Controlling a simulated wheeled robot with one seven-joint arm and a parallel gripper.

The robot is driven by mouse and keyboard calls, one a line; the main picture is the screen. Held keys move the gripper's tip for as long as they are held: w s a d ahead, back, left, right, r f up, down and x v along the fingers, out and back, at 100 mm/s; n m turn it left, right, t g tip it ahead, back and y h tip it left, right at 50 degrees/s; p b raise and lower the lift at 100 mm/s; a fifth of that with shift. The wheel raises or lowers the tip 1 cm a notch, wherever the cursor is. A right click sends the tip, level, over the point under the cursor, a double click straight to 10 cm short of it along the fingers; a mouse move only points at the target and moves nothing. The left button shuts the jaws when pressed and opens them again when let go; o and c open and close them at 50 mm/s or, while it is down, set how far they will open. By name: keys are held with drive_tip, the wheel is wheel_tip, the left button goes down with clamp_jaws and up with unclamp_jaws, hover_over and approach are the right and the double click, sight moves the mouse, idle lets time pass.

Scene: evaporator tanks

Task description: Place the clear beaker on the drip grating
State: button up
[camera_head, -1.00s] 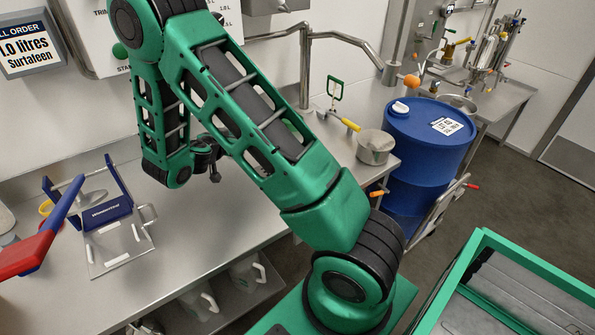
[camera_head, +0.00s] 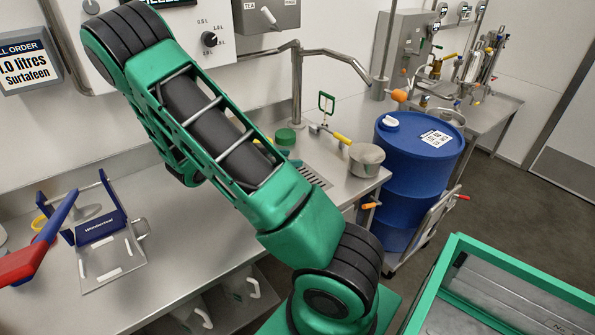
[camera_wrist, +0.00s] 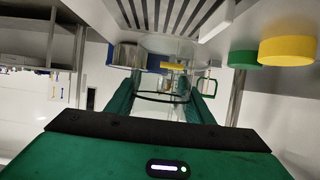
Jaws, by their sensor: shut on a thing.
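The clear beaker (camera_wrist: 163,72) is in the wrist view, between the two green fingers of my gripper (camera_wrist: 163,86), which is shut on it. The view through the glass shows objects behind it. The drip grating (camera_wrist: 165,12), with dark parallel slots, fills the top of the inverted-looking wrist view. A gap seems to separate it from the beaker, but I cannot tell how large. In the head view, part of the grating (camera_head: 313,176) shows on the counter just right of my arm.
Green (camera_wrist: 243,57) and yellow (camera_wrist: 288,50) round items stand near the grating in the wrist view. In the head view, a metal pot (camera_head: 366,159) and a yellow-handled tool (camera_head: 334,134) are right of the grating. A blue drum (camera_head: 418,180) stands beyond the counter end.

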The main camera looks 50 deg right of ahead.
drive_tip(key=x, duration=0.2)
drive_tip(key=f+x, duration=0.1)
drive_tip(key=x, duration=0.2)
drive_tip(key=shift+s+a, duration=0.1)
drive_tip(key=shift+s, duration=0.1)
drive_tip(key=shift+f, duration=1.95)
drive_tip(key=o, duration=1)
drive_tip(key=shift+o, duration=0.2)
